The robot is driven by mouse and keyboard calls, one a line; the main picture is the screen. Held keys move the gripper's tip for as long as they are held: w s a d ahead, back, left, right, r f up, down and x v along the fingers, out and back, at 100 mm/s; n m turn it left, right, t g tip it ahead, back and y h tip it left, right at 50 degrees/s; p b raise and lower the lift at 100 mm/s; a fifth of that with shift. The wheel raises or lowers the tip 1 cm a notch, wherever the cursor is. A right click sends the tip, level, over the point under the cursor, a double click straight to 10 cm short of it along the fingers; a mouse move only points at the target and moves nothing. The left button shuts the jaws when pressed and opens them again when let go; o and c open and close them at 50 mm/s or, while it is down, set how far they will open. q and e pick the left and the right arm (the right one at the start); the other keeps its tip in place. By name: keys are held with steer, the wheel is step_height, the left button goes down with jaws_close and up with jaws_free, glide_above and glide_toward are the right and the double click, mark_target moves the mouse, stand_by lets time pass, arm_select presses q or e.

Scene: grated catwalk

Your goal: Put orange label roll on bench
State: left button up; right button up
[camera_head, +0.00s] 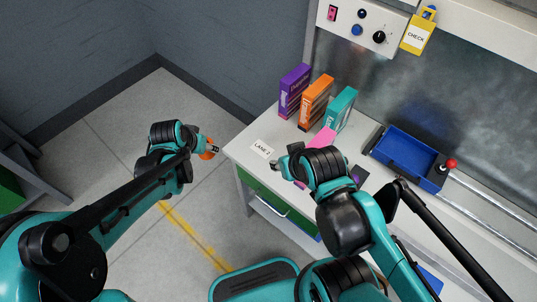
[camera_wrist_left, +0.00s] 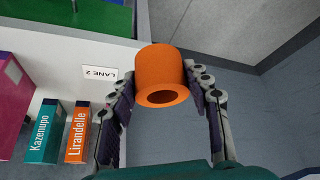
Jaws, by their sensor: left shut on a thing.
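The orange label roll (camera_wrist_left: 162,76) is a short hollow cylinder held between the fingers of my left gripper (camera_wrist_left: 165,95) in the left wrist view. In the head view my left gripper (camera_head: 211,149) is left of the bench's corner, over the floor, with a bit of the orange roll (camera_head: 207,155) showing. The bench (camera_head: 238,151) has a white top with a "LANE 2" label (camera_head: 262,148). My right gripper (camera_head: 279,165) is over the bench's front edge; its fingers are too small and partly hidden to tell their state.
Purple (camera_head: 294,91), orange (camera_head: 315,102) and teal (camera_head: 340,109) boxes stand on the bench. A pink item (camera_head: 321,140) lies near them, partly behind my right arm. A blue tray (camera_head: 407,157) sits further right, beside a red-knobbed lever (camera_head: 451,164).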

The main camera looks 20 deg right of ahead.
arm_select(q)
steer(key=s+d+m+g+h+b, duration=0.1)
steer(key=s+d+m+g+h, duration=0.2)
steer(key=d, duration=0.9)
steer(key=s+d+m, duration=0.3)
steer(key=d+m, duration=0.2)
steer(key=d, duration=0.6)
steer(key=shift+m, duration=0.3)
steer(key=f, duration=0.2)
steer(key=f+b, duration=0.1)
steer(key=f, duration=0.1)
steer(key=f+b, duration=0.1)
steer(key=f, duration=0.1)
steer(key=shift+s+d, duration=0.2)
steer(key=shift+d, duration=0.15)
steer(key=shift+f+b, duration=1.1)
steer(key=shift+f, duration=1.15)
steer(key=shift+f, duration=0.1)
steer(key=o, duration=1.2)
